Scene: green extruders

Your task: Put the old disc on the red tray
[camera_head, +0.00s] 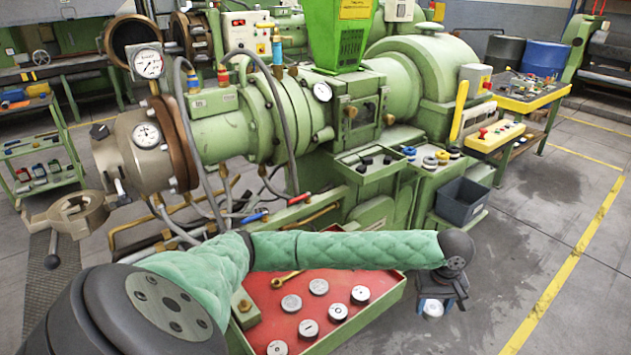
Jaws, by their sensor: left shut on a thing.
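My left arm in its green quilted sleeve reaches across from the left, over the far part of the red tray (345,283). My left gripper (434,303) points down just right of the tray and is shut on a pale round disc (433,310), the old disc. The disc is outside the tray's right rim, partly hidden by the fingers. The tray has a red floor and green rim, and several round grey discs (338,312) lie on it. My right gripper is not in view.
The green extruder (250,120) stands behind, with a small parts shelf (375,162) and a dark grey bin (461,201). Open floor lies to the right.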

